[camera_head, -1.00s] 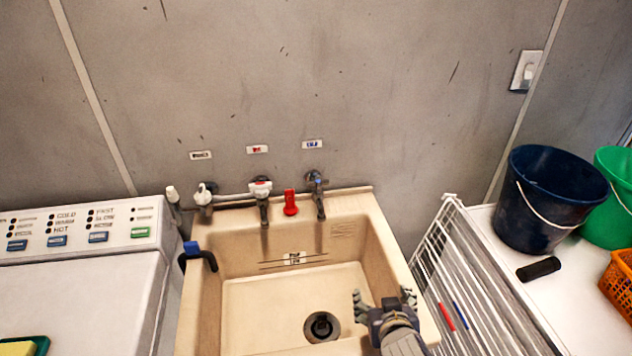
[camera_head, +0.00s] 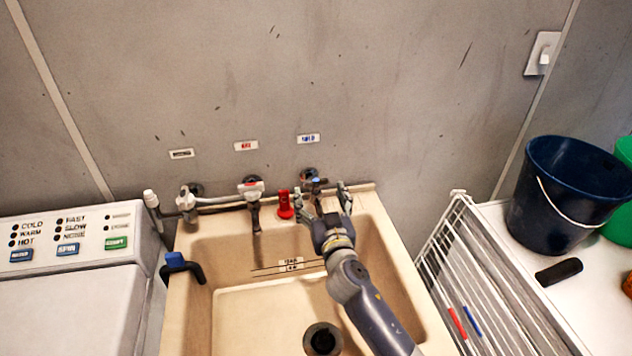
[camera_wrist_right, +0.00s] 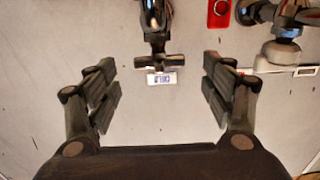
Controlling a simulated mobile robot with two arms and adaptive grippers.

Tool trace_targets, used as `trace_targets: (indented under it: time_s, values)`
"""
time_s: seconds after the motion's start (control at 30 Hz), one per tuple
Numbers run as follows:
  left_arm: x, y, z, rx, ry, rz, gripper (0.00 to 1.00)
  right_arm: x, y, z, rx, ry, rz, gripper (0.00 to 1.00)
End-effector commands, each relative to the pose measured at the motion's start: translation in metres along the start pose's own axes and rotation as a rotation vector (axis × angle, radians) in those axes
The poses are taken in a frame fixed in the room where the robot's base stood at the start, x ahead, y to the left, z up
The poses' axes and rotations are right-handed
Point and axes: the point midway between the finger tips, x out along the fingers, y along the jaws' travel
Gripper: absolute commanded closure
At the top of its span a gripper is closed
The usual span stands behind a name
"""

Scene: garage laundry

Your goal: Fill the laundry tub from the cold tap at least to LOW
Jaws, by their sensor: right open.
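The beige laundry tub (camera_head: 188,310) stands against the wall, with level lines and a small label (camera_head: 290,265) inside its back wall. Its drain (camera_head: 322,338) looks dark and uncovered, and I see no water. The cold tap (camera_head: 313,183) is below the blue-lettered label (camera_head: 308,138). My right gripper (camera_head: 322,200) is open in front of this tap and partly hides it. In the right wrist view the open fingers (camera_wrist_right: 158,66) flank the tap's cross handle (camera_wrist_right: 155,61), apart from it. My left gripper is not in view.
A red object (camera_head: 284,205) stands on the tub's back rim, beside the hot tap (camera_head: 251,192). Another tap (camera_head: 187,205) is farther left. A washing machine (camera_head: 75,300) is left. A white rack (camera_head: 440,240) and navy bucket (camera_head: 570,195) are right.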

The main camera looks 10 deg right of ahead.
Motion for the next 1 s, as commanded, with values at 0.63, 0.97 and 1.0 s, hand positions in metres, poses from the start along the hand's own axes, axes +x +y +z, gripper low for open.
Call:
trace_targets:
  time_s: [0.63,0.97,1.0]
  values:
    - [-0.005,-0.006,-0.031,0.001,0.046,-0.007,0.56,0.049,0.000,0.001,0.001,-0.001,0.001,0.25]
    - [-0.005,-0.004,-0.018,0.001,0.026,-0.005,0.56,0.049,0.000,0.001,0.001,-0.002,0.001,0.70]
    - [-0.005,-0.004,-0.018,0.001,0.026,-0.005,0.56,0.049,0.000,0.001,0.001,-0.001,0.001,0.70]
